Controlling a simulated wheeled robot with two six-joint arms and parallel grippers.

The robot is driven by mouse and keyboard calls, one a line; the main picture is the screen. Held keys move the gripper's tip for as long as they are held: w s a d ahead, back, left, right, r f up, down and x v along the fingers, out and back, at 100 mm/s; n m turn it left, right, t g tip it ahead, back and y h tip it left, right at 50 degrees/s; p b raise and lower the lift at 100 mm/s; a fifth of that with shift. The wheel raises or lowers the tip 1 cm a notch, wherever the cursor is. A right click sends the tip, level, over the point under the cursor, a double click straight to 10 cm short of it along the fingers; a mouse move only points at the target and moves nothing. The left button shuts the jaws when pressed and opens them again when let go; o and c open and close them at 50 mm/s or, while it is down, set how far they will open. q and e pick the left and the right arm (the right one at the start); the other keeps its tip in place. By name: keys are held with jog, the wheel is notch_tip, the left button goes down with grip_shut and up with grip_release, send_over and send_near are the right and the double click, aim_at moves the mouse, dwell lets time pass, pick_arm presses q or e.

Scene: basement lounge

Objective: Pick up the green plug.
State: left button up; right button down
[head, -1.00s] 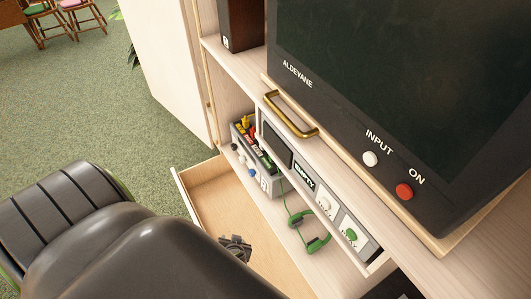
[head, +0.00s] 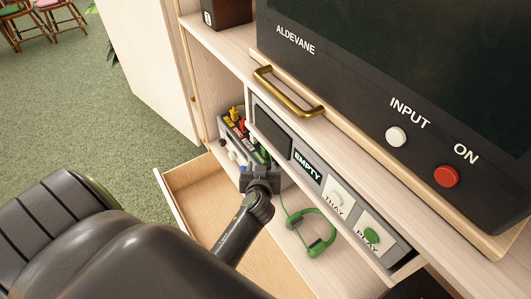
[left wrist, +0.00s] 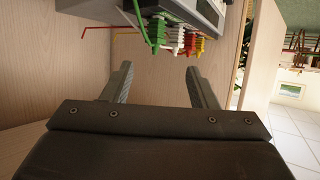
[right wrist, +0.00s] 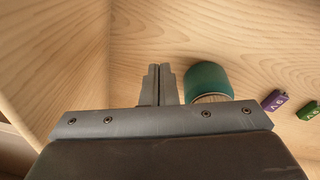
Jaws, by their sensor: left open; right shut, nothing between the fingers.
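The green plug (left wrist: 155,30) sits in the front of a grey box, at one end of a row of white, red and yellow plugs in the left wrist view. In the head view the green plug (head: 262,154) is partly hidden behind my left gripper. My left gripper (left wrist: 160,72) is open and empty. Its fingers point at the box, with the plug beyond the tips and apart from them. The left gripper (head: 260,174) also shows in the head view, just in front of the box. My right gripper (right wrist: 159,70) is shut and empty, outside the head view.
A green headset (head: 318,242) on a green cord lies on the lower shelf. A grey panel (head: 345,207) stands right of the box. An open wooden drawer (head: 190,190) lies below. A teal roll (right wrist: 207,82) is close beside my right gripper, with purple and green tags farther right.

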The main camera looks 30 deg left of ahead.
aim_at(266, 151)
pick_arm(q)
jog(key=x, duration=0.8)
jog(key=shift+w+a+f, duration=0.25)
jog(key=shift+w, duration=0.05)
jog(key=shift+d+p+x, duration=0.2)
jog(key=shift+x, duration=0.8)
jog(key=shift+d+p+x, duration=0.15)
jog(key=shift+x, duration=1.6)
jog(key=shift+d, duration=0.1)
jog(key=shift+c, duration=0.4)
jog(key=c, duration=1)
